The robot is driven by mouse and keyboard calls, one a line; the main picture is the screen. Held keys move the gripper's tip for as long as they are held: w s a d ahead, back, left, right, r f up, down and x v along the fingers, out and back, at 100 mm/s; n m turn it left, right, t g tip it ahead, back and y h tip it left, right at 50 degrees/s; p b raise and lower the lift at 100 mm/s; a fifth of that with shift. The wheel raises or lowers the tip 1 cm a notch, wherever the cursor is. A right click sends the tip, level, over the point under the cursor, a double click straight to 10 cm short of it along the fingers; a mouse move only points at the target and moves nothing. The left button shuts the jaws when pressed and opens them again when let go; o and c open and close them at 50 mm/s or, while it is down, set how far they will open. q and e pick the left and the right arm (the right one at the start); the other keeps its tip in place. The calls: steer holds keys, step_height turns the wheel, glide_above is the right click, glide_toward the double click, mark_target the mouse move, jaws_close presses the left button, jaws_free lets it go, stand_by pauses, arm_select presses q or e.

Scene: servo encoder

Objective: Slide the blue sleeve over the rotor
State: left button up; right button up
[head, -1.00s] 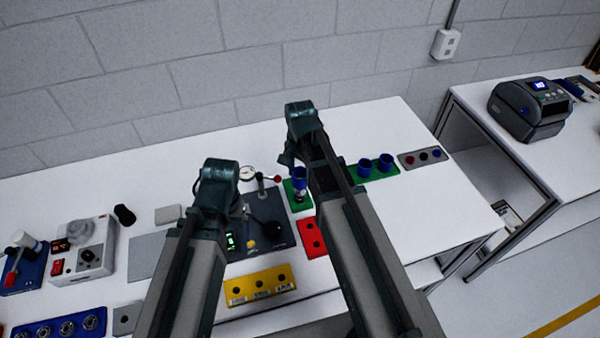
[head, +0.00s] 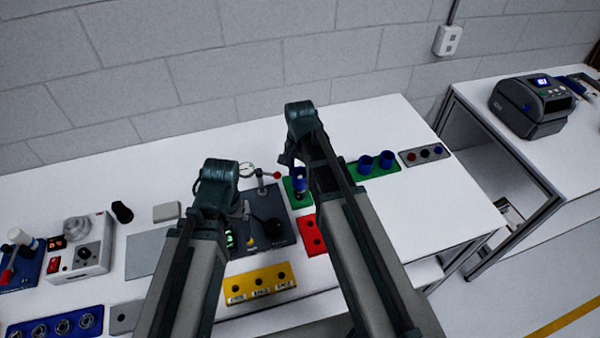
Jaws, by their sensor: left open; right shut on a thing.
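A blue sleeve (head: 299,187) shows at the fingers of my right gripper (head: 295,168), which is shut on it above a small green base. Its lower end is small in view, so I cannot tell whether it touches anything below. My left gripper (head: 239,211) is open, over the left side of a dark grey fixture plate (head: 270,245). The plate carries a black round part, a yellow knob and a small green display. I cannot make out the rotor; the grippers and arms hide part of this area.
A green block with two blue cups (head: 365,164) and a grey button panel (head: 424,155) stand to the right. A red block (head: 311,236) and a yellow block (head: 258,284) lie in front. The table's right front is clear.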

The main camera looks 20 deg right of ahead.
mark_target(300, 177)
arm_select(q)
steer(key=shift+f+b, duration=0.45)
steer(key=shift+f, duration=0.15)
arm_select(e)
steer(key=shift+f, duration=0.6)
arm_select(q)
steer(key=shift+f, duration=0.1)
arm_select(e)
steer(key=shift+f, duration=0.15)
arm_select(q)
steer(key=shift+f+b, duration=0.85)
steer(key=shift+b, duration=0.1)
arm_select(e)
steer(key=shift+f, duration=0.8)
steer(key=o, duration=1.4)
arm_select(q)
steer(key=shift+r, duration=0.1)
arm_select(e)
steer(key=shift+r, duration=0.1)
arm_select(q)
step_height(300, 177, up, 14)
steer(key=p, duration=1.4)
steer(key=shift+r, duration=0.15)
arm_select(e)
step_height(300, 177, up, 14)
steer(key=shift+r, duration=0.15)
